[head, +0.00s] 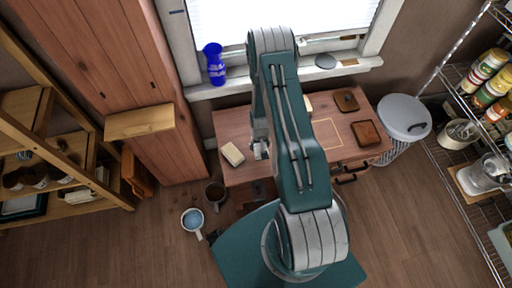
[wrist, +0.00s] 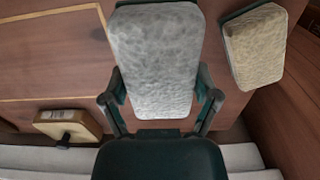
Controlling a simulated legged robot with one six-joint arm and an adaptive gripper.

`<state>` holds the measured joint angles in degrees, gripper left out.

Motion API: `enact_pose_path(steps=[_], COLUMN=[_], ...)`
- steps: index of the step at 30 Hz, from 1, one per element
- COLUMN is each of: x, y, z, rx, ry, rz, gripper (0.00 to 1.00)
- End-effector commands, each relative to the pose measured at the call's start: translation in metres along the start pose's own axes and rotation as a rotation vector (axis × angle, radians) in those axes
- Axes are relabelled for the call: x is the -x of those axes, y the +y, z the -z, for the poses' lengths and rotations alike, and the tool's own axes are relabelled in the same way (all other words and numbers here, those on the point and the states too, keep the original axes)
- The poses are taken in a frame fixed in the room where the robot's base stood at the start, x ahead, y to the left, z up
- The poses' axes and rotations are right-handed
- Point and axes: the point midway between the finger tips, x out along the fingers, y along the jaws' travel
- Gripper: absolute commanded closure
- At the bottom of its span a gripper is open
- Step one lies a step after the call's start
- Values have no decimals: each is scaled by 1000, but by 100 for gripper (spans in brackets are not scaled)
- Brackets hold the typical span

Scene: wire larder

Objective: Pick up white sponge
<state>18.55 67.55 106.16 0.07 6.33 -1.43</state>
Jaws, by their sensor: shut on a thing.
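The white sponge (wrist: 155,60) is a pale grey-white rounded block in the wrist view. My gripper (wrist: 160,92) is shut on it, one finger against each long side near its lower end. Whether it is clear of the table top cannot be told. In the head view my gripper (head: 260,150) is at the table's left part, and my arm hides most of what it holds. A second, cream-coloured sponge (wrist: 254,45) lies apart from the held one in the wrist view. It also shows left of my gripper in the head view (head: 232,154).
The wooden table (head: 315,150) carries two brown trays, one at the back (head: 346,100) and one at the right (head: 367,134). A labelled tan block (wrist: 68,125) lies near the windowsill. A blue vase (head: 214,65) stands on the sill. Two mugs (head: 192,221) (head: 215,192) are on the floor.

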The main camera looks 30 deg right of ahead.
Motion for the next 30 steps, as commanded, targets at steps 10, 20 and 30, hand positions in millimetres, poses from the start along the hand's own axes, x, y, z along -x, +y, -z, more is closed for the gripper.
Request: enact_pose_path(steps=[10,20,30], x=[46,68,78], y=[34,72,87], z=[-32,-68,-84], rx=[-3,-3,0], ry=[0,2,1], rz=[0,0,0], gripper=[54,54,54])
